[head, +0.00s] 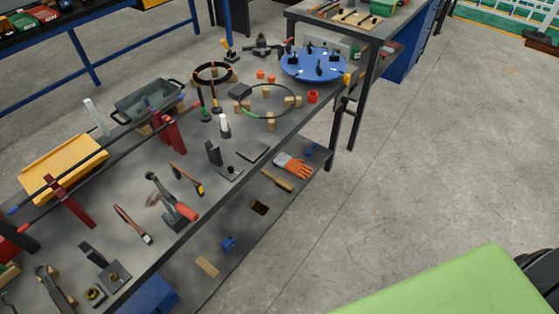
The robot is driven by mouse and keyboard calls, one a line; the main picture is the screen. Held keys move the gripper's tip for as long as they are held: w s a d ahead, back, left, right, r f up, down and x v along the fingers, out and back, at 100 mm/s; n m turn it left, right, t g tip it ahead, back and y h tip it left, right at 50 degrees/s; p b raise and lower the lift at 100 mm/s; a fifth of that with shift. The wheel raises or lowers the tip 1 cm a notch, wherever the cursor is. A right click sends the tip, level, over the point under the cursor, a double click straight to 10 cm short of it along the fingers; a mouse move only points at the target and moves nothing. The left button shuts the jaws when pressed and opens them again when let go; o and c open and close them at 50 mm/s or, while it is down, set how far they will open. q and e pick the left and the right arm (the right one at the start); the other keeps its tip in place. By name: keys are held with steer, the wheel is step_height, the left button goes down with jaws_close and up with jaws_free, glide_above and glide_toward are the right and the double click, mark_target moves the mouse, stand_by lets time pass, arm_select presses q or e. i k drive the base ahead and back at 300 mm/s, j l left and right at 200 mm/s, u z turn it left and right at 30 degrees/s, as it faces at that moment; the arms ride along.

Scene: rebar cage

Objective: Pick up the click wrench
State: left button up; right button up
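I cannot tell for sure which tool is the click wrench. Several long hand tools lie on the grey workbench (195,235). One slim tool with a dark and reddish handle (133,225) lies near the front edge. A similar slim tool with an orange and black handle (187,179) lies further back. Between them is a bulkier grey tool with a red grip (186,214). A dark wrench-like tool (54,289) lies at the lower left, partly cut off by the frame. Neither of my grippers is in view.
Long dark bars on red supports (70,201) run over the bench's left side, by a yellow tray (65,166) and a grey bin (148,101). A blue round turntable (314,65) stands at the far end. A lower shelf holds an orange glove (293,165).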

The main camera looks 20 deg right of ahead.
mark_target(59, 299)
steer(key=z, duration=0.15)
steer(key=u, duration=1.65)
